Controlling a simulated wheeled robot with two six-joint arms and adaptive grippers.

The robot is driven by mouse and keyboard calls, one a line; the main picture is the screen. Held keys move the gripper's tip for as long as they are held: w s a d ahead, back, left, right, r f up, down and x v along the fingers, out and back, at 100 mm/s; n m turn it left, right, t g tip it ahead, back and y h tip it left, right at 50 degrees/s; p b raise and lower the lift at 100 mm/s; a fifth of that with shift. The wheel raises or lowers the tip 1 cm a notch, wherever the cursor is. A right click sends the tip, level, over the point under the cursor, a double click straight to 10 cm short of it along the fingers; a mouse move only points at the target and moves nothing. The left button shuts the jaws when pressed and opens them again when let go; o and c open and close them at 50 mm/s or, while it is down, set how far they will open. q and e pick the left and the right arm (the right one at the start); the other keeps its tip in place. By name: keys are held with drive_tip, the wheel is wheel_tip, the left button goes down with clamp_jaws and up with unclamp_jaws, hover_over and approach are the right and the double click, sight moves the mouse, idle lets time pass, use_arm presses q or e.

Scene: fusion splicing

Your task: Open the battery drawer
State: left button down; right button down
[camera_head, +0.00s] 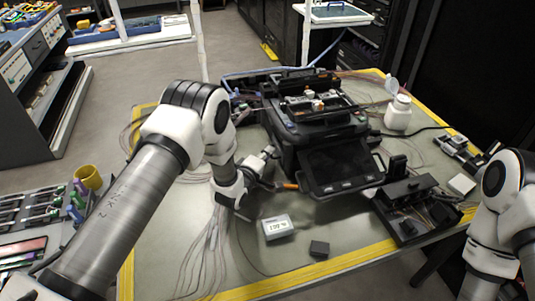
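The black fusion splicer (290,140) stands on the grey work table, with its dark screen panel (338,166) tilted toward the front. I cannot make out the battery drawer clearly; the splicer's lower left side is partly hidden by my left gripper. My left gripper (268,168) is at the splicer's lower left front corner, very close to it. Whether it touches the splicer, and how far its fingers are apart, is too small to tell. A small orange piece (290,186) shows just beside its fingers. My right arm shows at the right edge, but its gripper is out of view.
Loose fibres (205,255) lie at the left front.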

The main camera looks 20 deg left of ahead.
use_arm(q)
drive_tip(key=s+a, duration=0.1)
drive_tip(key=a, duration=0.1)
drive_tip(key=s+a, duration=0.2)
drive_tip(key=a, duration=0.1)
drive_tip(key=s+a, duration=0.2)
drive_tip(key=shift+a+p, duration=0.3)
drive_tip(key=shift+p, duration=0.05)
drive_tip(key=shift+d, duration=0.1)
drive_tip(key=c, duration=1.3)
unclamp_jaws()
drive_tip(key=shift+o, duration=0.2)
drive_tip(key=v, duration=1.2)
